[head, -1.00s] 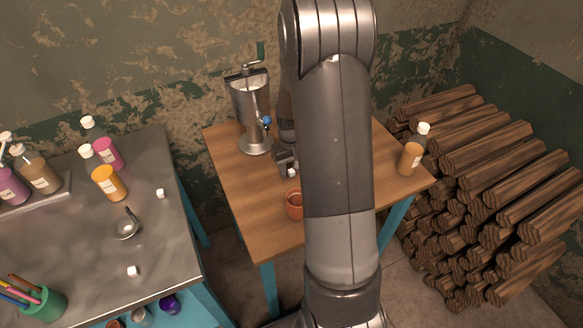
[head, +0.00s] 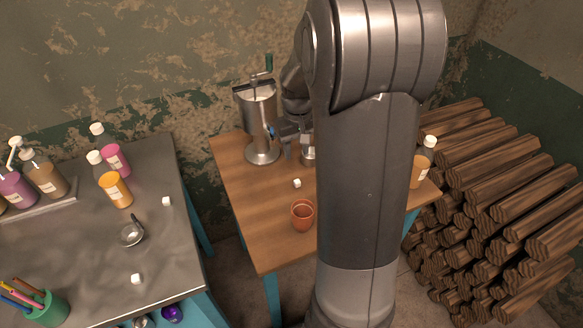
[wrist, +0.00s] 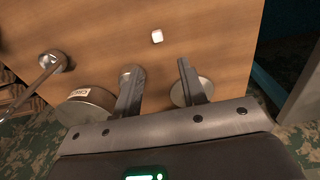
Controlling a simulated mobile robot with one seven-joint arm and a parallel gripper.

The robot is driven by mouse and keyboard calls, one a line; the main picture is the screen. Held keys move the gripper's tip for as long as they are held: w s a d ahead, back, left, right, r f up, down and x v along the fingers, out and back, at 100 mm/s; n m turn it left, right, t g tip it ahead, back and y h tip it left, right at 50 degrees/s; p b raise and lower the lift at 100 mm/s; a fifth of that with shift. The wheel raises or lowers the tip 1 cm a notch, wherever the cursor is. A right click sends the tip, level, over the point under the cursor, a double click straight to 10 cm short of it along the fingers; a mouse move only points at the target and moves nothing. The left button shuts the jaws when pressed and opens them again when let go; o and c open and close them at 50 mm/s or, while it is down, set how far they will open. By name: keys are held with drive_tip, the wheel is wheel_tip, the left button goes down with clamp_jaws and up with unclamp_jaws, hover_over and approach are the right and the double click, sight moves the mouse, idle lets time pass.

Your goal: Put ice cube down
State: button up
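A small white ice cube (head: 297,183) lies on the bare top of the wooden table (head: 240,190). It also shows in the wrist view (wrist: 157,36), beyond my fingertips and clear of both. My gripper (head: 296,148) is behind the cube, near the metal machine. In the wrist view my gripper (wrist: 158,67) has its two fingers spread, with nothing between them but table top. My arm hides the right part of the table in the head view.
A metal crank machine (head: 262,125) and a small metal cup (head: 308,157) stand close to my gripper. A clay cup (head: 302,215) stands in front of the cube. An orange bottle (head: 422,165) is at right. The grey table (head: 80,240) at left holds bottles and more white cubes.

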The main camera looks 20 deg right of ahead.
drive_tip(key=s+a+r+t, duration=0.2)
drive_tip(key=s+a+r, duration=0.4)
drive_tip(key=s, duration=0.4)
drive_tip(key=s+a+r+t, duration=0.3)
drive_tip(key=s+a+r, duration=0.3)
drive_tip(key=s+r, duration=0.3)
drive_tip(key=shift+s+a, duration=0.2)
drive_tip(key=shift+s, duration=1.05)
drive_tip(key=shift+o, duration=0.6)
drive_tip(key=shift+r, duration=0.1)
